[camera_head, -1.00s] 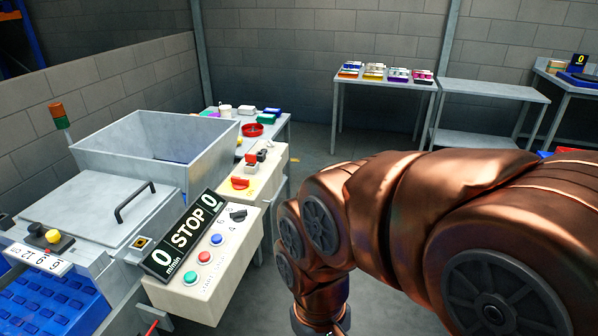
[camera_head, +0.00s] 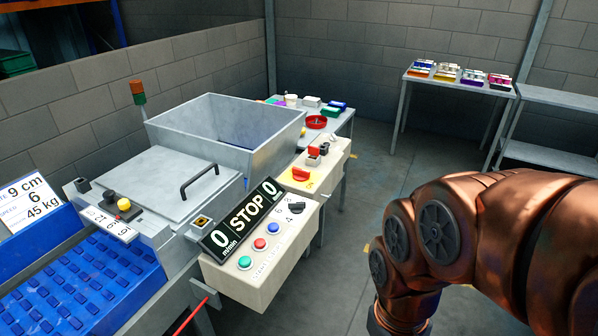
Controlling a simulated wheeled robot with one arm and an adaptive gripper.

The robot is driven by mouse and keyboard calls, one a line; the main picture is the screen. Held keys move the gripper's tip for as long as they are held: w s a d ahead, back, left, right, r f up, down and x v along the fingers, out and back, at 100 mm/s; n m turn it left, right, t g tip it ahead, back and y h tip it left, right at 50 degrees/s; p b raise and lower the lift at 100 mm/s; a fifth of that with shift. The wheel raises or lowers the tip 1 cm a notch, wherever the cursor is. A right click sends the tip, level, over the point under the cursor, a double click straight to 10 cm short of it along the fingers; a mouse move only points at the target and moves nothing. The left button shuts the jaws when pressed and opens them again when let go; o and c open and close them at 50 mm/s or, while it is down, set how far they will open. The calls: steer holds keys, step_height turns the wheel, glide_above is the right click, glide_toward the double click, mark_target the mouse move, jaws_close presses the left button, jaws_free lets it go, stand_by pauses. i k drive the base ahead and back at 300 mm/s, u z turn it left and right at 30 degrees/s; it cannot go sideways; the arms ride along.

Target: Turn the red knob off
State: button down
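A red knob (camera_head: 301,174) sits on a yellow plate on the beige control box (camera_head: 322,178), right of the grey hopper. Its exact turn position is too small to read. Nearer to me, a second beige panel (camera_head: 262,283) carries green, blue and red buttons, a black knob (camera_head: 296,208) and a black display (camera_head: 243,219) reading "0 STOP 0". My copper-coloured arm fills the right side, to the right of and apart from both panels. My gripper is below the bottom edge of the picture and cannot be seen.
A grey open hopper (camera_head: 228,118) and a lid with a black handle stand left of the panels. A blue conveyor (camera_head: 75,285) runs at lower left. A red rod (camera_head: 190,316) sticks out below the panel. Open floor lies behind my arm, before the back tables.

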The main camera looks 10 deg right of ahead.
mark_target(300, 174)
steer(key=u, duration=0.1)
steer(key=i, duration=0.95)
steer(key=u, duration=0.6)
